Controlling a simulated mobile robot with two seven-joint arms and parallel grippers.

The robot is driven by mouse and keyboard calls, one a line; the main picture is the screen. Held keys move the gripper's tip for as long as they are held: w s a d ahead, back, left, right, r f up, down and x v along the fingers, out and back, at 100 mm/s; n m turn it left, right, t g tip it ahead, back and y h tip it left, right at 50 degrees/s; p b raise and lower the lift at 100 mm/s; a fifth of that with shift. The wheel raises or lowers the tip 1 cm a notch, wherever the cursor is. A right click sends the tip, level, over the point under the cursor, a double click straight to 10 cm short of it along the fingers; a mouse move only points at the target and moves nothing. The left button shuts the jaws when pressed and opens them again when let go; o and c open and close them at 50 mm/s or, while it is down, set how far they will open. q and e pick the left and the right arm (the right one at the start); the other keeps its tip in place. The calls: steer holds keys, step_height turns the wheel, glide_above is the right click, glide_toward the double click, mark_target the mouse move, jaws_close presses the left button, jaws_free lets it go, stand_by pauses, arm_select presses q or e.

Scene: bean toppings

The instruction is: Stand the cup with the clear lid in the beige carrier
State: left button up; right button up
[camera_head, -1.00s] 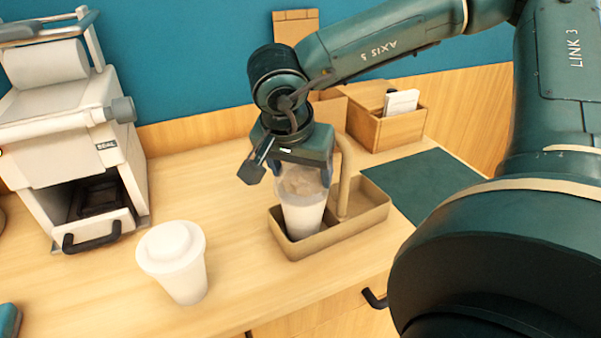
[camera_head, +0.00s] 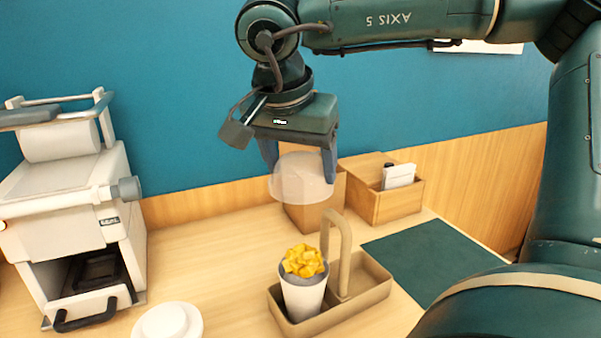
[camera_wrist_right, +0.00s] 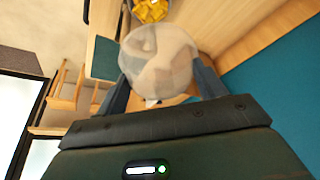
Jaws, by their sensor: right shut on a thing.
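My right gripper (camera_head: 300,160) is shut on a clear dome lid (camera_head: 302,178) and holds it in the air above and behind the carrier. The lid also shows between the fingers in the right wrist view (camera_wrist_right: 158,62). The cup (camera_head: 303,300) stands upright without its lid in the left compartment of the beige carrier (camera_head: 350,318). Yellow chunks (camera_head: 304,261) lie on a grey filling at its top; they also show at the top edge of the wrist view (camera_wrist_right: 150,10). The carrier's right compartment is empty. My left gripper is out of view.
A cup with a white lid (camera_head: 168,322) stands at the lower left, cut off by the frame. A white sealing machine (camera_head: 75,220) is at the left. Wooden boxes (camera_head: 385,200) stand at the back, and a green mat (camera_head: 430,255) lies flat at the right.

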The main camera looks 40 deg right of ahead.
arm_select(q)
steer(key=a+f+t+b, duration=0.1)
steer(key=b, duration=0.4)
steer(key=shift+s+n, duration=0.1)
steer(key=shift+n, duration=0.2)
arm_select(e)
step_height(320, 180, down, 15)
steer(key=m+g, duration=0.1)
steer(key=m, duration=0.1)
steer(key=shift+m, duration=0.3)
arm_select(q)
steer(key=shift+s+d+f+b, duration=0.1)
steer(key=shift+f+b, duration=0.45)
arm_select(e)
steer(key=shift+s+d+f, duration=0.1)
stand_by(0.3)
arm_select(q)
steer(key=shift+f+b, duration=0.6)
steer(key=shift+b, duration=0.05)
arm_select(e)
steer(key=shift+f, duration=0.4)
stand_by(0.6)
steer(key=o, duration=1)
steer(key=shift+o, duration=0.6)
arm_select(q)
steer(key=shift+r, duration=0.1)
arm_select(e)
steer(key=shift+r, duration=0.15)
